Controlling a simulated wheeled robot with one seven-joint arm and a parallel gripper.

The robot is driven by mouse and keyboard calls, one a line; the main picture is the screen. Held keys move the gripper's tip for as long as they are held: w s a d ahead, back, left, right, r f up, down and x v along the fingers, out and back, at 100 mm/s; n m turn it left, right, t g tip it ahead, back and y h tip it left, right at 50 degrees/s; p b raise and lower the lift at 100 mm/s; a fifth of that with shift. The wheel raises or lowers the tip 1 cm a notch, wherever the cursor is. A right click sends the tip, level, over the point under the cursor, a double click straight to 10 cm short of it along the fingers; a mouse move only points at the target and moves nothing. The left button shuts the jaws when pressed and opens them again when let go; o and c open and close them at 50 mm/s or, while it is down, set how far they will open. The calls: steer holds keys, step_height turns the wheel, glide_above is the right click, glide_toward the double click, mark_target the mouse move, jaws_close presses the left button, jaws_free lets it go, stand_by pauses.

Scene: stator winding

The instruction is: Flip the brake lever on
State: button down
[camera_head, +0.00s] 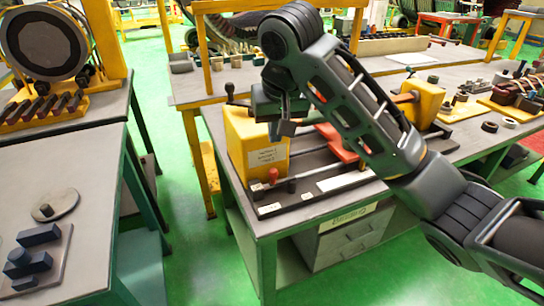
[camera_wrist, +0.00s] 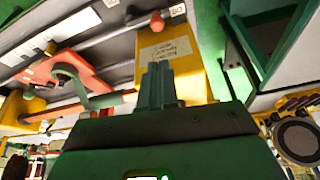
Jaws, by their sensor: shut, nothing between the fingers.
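The winding machine has a yellow housing (camera_head: 250,140) with a paper label, on the bench left of my arm. A small lever with a red knob (camera_head: 272,174) stands in front of this housing; the knob also shows in the wrist view (camera_wrist: 157,24). A dark lever (camera_head: 230,92) sticks up at the housing's top left. I cannot tell for certain which is the brake lever. My gripper (camera_head: 285,126) is at the top of the housing, partly hidden by my arm. In the wrist view its fingers (camera_wrist: 156,70) are together and empty, in front of the labelled yellow face (camera_wrist: 170,45).
A red part (camera_head: 338,142) lies between the housing and a second yellow block (camera_head: 424,102). A grey-green hooked handle (camera_wrist: 90,100) is left of my fingers in the wrist view. Another bench (camera_head: 75,165) stands left across a green aisle. The bench's right side holds loose parts.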

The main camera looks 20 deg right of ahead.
steer(key=f, duration=0.1)
steer(key=b, duration=0.1)
glide_above(283, 181)
steer(key=w+a, duration=0.2)
step_height(283, 181, down, 8)
steer(key=shift+a+f, duration=0.15)
steer(key=shift+f, duration=0.05)
